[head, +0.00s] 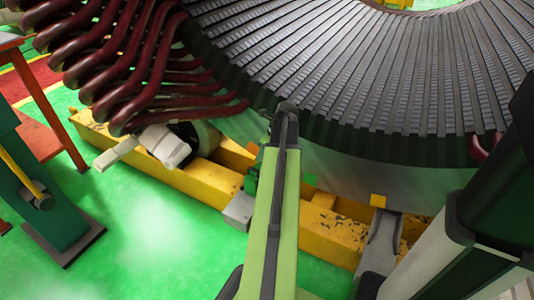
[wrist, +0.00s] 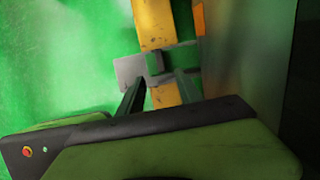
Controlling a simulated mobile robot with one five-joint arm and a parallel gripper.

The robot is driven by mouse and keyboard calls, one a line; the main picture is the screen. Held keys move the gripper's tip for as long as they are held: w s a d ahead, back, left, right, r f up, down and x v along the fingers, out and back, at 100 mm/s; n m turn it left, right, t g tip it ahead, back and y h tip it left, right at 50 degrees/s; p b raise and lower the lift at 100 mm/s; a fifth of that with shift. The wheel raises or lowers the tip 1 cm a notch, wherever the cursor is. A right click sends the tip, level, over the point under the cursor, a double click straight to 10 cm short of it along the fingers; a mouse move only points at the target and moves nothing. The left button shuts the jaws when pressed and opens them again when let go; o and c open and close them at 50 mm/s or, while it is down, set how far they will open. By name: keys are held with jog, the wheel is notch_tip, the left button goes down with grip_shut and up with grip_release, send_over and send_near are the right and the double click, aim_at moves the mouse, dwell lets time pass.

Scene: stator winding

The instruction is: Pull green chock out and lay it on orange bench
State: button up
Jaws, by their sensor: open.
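The green chock (head: 252,181) shows in the head view just left of my arm, at the yellow beam beside a grey plate (head: 238,212); my arm hides part of it. In the wrist view the chock (wrist: 154,63) is a small dark green block at the beam, ahead of my fingers. My gripper (wrist: 161,80) is open, with one finger on each side of the line to the chock and nothing held. I cannot tell whether the fingers touch it. The orange bench (head: 42,138) is at the left edge of the head view, partly cut off.
The large slotted stator (head: 380,70) with dark red coils (head: 110,60) rests above the yellow beam (head: 200,185). A white motor-like unit (head: 163,145) sits on the beam. A dark green post (head: 50,195) stands at left. Green floor (head: 150,240) between post and beam is clear.

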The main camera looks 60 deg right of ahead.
aim_at(254, 169)
jog(key=b+x, duration=1)
jog(key=x, duration=0.2)
jog(key=shift+f, duration=0.4)
jog(key=shift+w+f+b, duration=0.2)
jog(key=shift+f+b, duration=0.15)
jog(key=shift+b, duration=0.15)
jog(key=shift+r, duration=0.1)
grip_shut()
